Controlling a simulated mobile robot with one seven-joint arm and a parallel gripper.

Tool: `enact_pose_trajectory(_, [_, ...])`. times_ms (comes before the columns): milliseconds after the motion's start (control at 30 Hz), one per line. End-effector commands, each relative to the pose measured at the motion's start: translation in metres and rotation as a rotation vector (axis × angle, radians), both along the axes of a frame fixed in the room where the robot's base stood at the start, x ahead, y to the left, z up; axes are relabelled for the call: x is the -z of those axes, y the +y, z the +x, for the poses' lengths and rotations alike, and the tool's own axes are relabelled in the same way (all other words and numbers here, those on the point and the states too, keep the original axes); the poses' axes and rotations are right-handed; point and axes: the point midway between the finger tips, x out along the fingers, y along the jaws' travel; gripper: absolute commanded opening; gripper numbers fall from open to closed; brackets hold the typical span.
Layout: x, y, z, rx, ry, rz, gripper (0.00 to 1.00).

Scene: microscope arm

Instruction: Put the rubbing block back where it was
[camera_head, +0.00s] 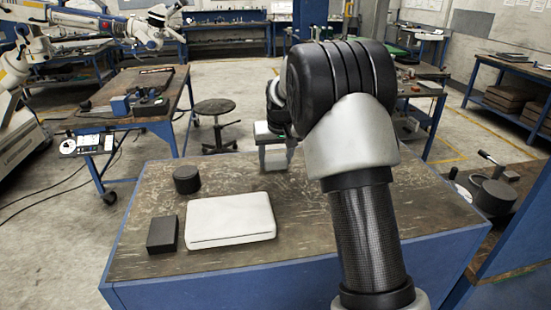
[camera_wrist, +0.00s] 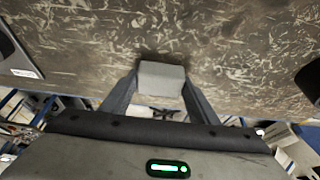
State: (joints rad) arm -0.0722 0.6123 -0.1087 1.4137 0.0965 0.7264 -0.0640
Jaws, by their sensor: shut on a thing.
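My gripper (camera_wrist: 161,88) is shut on a grey block, the rubbing block (camera_wrist: 161,77), which sits between the two fingertips in the wrist view. In the head view my gripper (camera_head: 276,157) is at the far edge of the near table (camera_head: 330,215), partly behind my arm. The block there is small and hard to tell from the fingers. In the wrist view the block overlaps the worn tabletop (camera_wrist: 90,50) near its edge. I cannot tell whether it touches the surface.
A white case (camera_head: 232,219) lies on the table's left half, with a dark box (camera_head: 162,234) to its left and a black cylinder (camera_head: 187,180) behind. Tabletop between the case and my arm is clear. A stool (camera_head: 215,108) stands beyond the table.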

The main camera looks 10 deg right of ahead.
Motion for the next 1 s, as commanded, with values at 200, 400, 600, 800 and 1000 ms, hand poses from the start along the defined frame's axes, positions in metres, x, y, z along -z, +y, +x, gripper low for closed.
enact_pose_trajectory(200, [0.004, 0.000, 0.000, 0.000, -0.001, 0.000, 0.37])
enact_pose_trajectory(400, [0.003, 0.000, 0.000, 0.000, 0.001, 0.000, 0.73])
enact_pose_trajectory(600, [0.003, 0.000, 0.000, 0.000, 0.001, 0.000, 0.73])
enact_pose_trajectory(800, [-0.014, 0.000, -0.005, 0.000, -0.002, 0.000, 0.73])
enact_pose_trajectory(1000, [-0.054, 0.000, -0.021, 0.001, -0.004, 0.001, 0.73])
